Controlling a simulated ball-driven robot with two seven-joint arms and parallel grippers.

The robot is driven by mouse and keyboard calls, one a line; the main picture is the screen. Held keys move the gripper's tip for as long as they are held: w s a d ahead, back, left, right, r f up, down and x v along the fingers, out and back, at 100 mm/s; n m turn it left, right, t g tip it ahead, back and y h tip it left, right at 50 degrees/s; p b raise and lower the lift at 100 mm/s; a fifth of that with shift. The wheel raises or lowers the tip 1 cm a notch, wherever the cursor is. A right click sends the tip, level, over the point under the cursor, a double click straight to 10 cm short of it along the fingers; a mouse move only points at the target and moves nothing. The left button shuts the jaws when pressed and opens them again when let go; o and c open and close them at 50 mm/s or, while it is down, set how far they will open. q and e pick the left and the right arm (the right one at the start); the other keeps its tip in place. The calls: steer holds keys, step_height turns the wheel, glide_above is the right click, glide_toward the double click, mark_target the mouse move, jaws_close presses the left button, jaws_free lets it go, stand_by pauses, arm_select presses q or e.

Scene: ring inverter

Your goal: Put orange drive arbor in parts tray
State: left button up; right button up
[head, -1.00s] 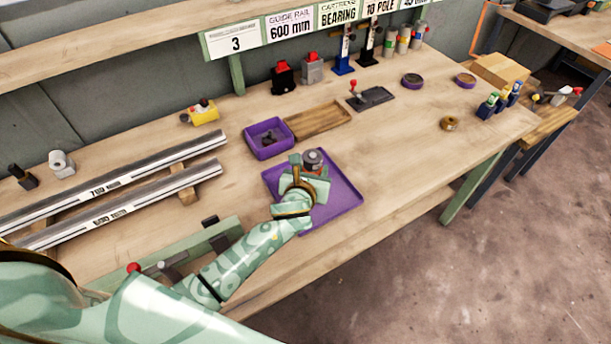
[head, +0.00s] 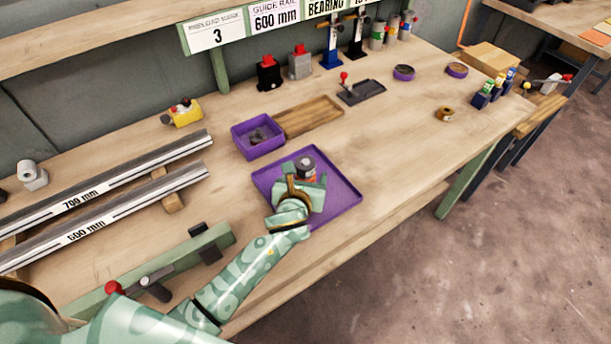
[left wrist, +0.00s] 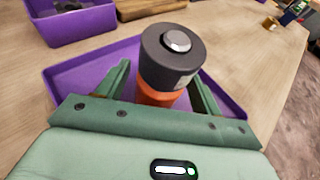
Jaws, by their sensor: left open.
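The orange drive arbor (left wrist: 168,62) has a dark grey cap with a silver centre and an orange body below. It stands roughly upright over the purple parts tray (left wrist: 70,78); its base is hidden, so I cannot tell whether it rests on the tray floor. In the head view the arbor's grey top (head: 305,163) shows within the outline of the parts tray (head: 345,200). My left gripper (head: 305,177) is open, one finger on each side of the arbor, as the left wrist view also shows (left wrist: 160,82). My right gripper is not in view.
A purple bin (head: 258,152) with dark parts and a wooden tray (head: 310,117) sit behind the parts tray. Two guide rails (head: 110,185) lie to the left. A dark plate with a red knob (head: 362,92) is farther back. The bench right of the tray is clear.

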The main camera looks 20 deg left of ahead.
arm_select(q)
steer(key=shift+r, duration=0.2)
steer(key=p+v, duration=0.3)
steer(key=v, duration=0.8)
steer(key=shift+p, duration=0.35)
steer(key=shift+s+d+r, duration=0.1)
steer(key=shift+s+r, duration=0.05)
steer(key=shift+s, duration=0.35)
